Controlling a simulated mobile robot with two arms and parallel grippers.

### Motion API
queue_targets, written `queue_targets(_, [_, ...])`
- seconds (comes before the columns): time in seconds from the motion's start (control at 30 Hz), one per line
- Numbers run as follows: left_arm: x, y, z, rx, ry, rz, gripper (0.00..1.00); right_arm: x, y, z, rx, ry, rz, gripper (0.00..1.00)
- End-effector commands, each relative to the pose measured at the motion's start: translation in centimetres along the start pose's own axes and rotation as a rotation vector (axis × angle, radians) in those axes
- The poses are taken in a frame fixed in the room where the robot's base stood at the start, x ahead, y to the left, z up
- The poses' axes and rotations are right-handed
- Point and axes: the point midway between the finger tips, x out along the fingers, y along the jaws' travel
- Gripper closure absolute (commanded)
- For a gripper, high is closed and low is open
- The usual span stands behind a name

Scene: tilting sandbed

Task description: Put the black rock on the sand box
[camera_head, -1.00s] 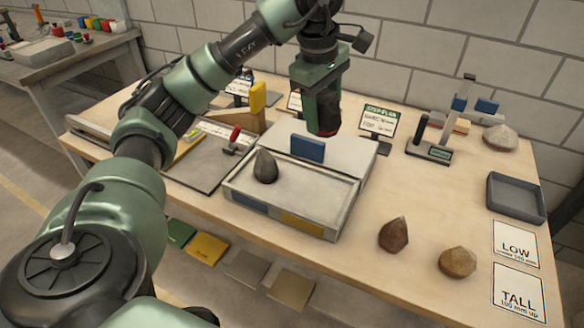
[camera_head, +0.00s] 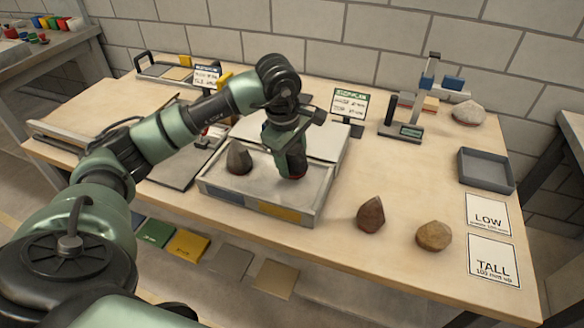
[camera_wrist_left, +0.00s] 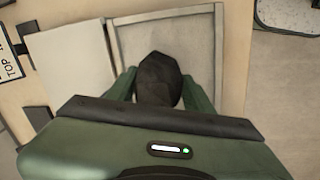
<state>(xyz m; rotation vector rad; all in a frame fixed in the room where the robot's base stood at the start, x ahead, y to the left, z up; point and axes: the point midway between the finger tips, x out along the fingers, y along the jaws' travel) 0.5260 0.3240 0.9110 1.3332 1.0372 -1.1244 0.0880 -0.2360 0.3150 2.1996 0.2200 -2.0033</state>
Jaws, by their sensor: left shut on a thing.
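My left gripper (camera_head: 292,170) is low over the right half of the sand box (camera_head: 262,190). It is shut on the black rock (camera_wrist_left: 159,78), which shows dark between the green fingers in the left wrist view. In the head view the gripper mostly hides this rock, so I cannot tell whether it touches the sand. The box rim (camera_wrist_left: 217,60) also shows in the left wrist view. My right gripper is not in view.
A reddish-brown rock (camera_head: 371,214) and a tan rock (camera_head: 434,235) sit on the table right of the box. A grey tray (camera_head: 486,172), LOW card (camera_head: 488,214) and TALL card (camera_head: 493,260) lie further right. A sign (camera_head: 348,104) stands behind.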

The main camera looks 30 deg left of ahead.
Motion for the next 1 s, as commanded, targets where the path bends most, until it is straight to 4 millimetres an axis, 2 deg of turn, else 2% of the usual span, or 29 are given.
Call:
queue_targets(0.2, [2.9, -0.5, 0.0, 0.0, -0.001, -0.001, 1.0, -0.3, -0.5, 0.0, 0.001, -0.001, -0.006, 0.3])
queue_targets(0.63, [3.6, -0.6, 0.0, 0.0, 0.0, 0.002, 1.0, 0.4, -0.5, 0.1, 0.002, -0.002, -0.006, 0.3])
queue_targets(0.67, [3.6, -0.7, 0.0, 0.0, 0.0, -0.002, 0.4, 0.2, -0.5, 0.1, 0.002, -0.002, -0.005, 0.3])
queue_targets(0.7, [3.5, -0.7, 0.0, 0.001, 0.0, -0.002, 0.29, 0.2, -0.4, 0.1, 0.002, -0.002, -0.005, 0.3])
queue_targets(0.73, [3.5, -0.7, 0.0, 0.001, 0.0, -0.002, 0.27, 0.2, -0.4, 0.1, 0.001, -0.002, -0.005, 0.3])
queue_targets(1.0, [3.5, -0.7, 0.0, 0.001, 0.0, -0.002, 0.27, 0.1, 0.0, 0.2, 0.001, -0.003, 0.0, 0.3])
